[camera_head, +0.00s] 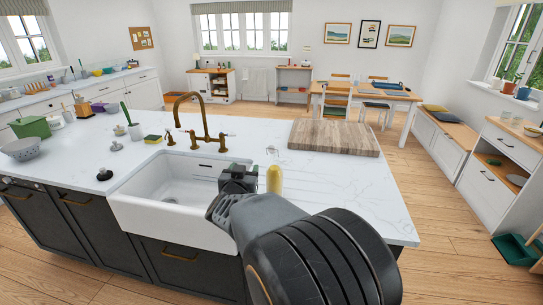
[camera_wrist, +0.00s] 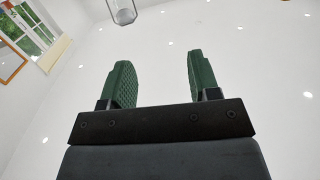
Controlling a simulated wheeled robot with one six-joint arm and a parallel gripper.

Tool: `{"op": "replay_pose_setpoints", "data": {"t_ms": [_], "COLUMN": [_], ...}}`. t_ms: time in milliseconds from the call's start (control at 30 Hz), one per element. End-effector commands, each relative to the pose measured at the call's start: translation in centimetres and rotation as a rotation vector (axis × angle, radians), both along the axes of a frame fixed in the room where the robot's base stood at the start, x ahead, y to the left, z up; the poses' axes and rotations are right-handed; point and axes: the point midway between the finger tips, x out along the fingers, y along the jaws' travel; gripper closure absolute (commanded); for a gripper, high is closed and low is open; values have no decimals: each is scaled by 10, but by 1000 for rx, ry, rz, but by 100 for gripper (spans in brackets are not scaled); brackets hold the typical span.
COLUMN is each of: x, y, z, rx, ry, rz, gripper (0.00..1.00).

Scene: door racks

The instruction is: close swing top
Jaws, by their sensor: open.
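A clear bottle with yellow contents (camera_head: 274,178) stands upright on the white worktop, right of the sink. Its top is clear and small; I cannot tell how the swing top's stopper and wire sit. My gripper (camera_head: 238,178) is just left of the bottle, over the sink's right side, apart from it as far as I can see. In the wrist view my gripper (camera_wrist: 158,65) shows two green pads, apart, with nothing between them. That view looks up at the ceiling. A small clear, framed object (camera_wrist: 122,12) shows at its top edge; I cannot tell what it is.
The white sink (camera_head: 170,190) with a brass tap (camera_head: 205,125) lies to the left. A wooden board (camera_head: 333,138) lies behind the bottle. A sponge (camera_head: 153,139) and small pots stand further left. The worktop (camera_head: 340,185) right of the bottle is clear.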

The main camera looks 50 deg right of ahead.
Motion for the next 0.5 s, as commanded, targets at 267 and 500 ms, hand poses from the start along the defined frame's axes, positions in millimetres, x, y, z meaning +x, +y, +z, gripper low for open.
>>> {"op": "replay_pose_setpoints", "data": {"t_ms": [267,500], "x": [-18,0], "y": [-36,-74], "z": [-6,-5], "rx": [-67,-69], "ry": [2,2], "rz": [-180,-186], "gripper": [44,44]}}
